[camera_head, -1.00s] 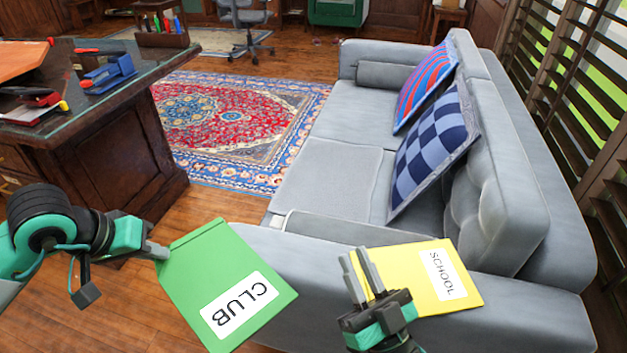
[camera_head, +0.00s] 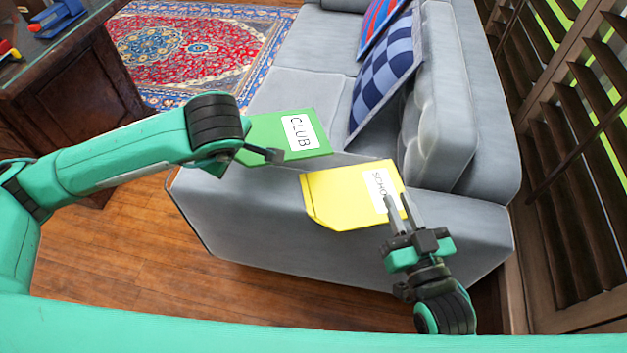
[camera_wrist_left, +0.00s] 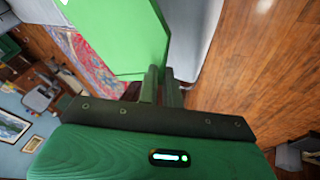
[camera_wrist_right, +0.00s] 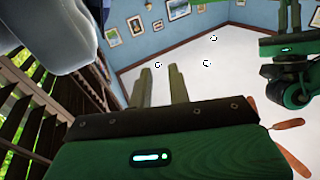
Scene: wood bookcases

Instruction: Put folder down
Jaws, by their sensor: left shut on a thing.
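My left gripper (camera_head: 274,155) is shut on the edge of the green folder labelled CLUB (camera_head: 262,136). In the head view the folder appears over the near end of the sofa seat; I cannot tell whether it touches the sofa. The left wrist view shows the green folder (camera_wrist_left: 120,35) at the fingers. The yellow folder with a SCHOOL label (camera_head: 335,195) lies on the near arm of the grey sofa (camera_head: 290,245). My right gripper (camera_head: 397,212) is open and empty, its fingers overlapping the yellow folder's label in the head view.
A blue checked cushion (camera_head: 385,80) and a red-blue striped cushion (camera_head: 383,22) lean on the sofa back. A dark desk (camera_head: 80,85) stands at left on the wood floor, beside a patterned rug (camera_head: 200,45). Slatted shutters (camera_head: 570,150) are at right.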

